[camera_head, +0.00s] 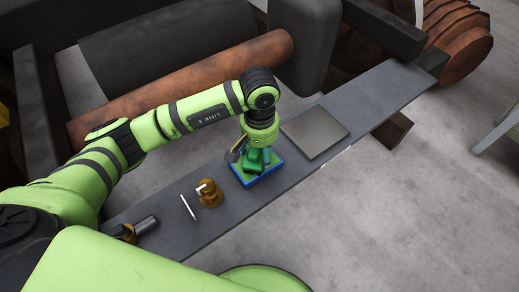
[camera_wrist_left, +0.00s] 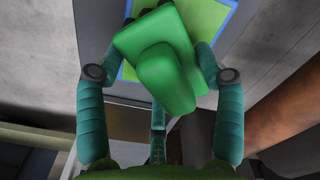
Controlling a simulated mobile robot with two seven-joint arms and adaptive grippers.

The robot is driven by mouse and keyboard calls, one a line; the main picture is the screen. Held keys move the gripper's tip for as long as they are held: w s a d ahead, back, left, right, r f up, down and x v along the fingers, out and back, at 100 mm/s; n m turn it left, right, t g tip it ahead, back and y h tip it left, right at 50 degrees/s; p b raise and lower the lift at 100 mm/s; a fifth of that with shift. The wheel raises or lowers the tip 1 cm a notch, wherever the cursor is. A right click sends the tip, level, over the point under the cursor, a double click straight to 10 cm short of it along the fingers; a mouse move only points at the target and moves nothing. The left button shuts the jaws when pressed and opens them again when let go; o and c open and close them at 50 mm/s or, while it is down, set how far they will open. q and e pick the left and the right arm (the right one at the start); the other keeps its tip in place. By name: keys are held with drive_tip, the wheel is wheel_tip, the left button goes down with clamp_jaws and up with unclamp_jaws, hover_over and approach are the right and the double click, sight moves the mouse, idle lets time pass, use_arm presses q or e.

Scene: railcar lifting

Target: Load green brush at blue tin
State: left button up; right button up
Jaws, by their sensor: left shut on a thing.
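The green brush (camera_wrist_left: 165,75) is a green block with a rounded raised grip, seen close up in the left wrist view. My left gripper (camera_wrist_left: 162,58) is shut on it, with teal fingers on both sides. In the head view the brush (camera_head: 254,161) shows partly behind the fingers of my left gripper (camera_head: 257,156), directly over the blue tin (camera_head: 248,183). The tin is low and square, with a blue rim and light green inside; its blue edge also shows in the left wrist view (camera_wrist_left: 233,10). I cannot tell whether the brush touches the tin. My right gripper is not in view.
The tin stands on a long dark grey plank (camera_head: 215,229). A flat grey plate (camera_head: 315,132) lies to its right. A brown knobbed object (camera_head: 209,195), a white stick (camera_head: 189,207) and a grey cylinder (camera_head: 146,224) are to its left. Rusty railcar parts (camera_head: 180,85) stand behind.

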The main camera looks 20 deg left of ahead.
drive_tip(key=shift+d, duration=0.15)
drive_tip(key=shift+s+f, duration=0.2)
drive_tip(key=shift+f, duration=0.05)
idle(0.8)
use_arm(q)
drive_tip(key=shift+b, duration=0.4)
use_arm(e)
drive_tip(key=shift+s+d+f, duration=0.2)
use_arm(q)
drive_tip(key=shift+r+p, duration=0.8)
drive_tip(key=shift+r, duration=0.75)
drive_tip(key=shift+r+p, duration=0.8)
drive_tip(key=shift+r, duration=1.15)
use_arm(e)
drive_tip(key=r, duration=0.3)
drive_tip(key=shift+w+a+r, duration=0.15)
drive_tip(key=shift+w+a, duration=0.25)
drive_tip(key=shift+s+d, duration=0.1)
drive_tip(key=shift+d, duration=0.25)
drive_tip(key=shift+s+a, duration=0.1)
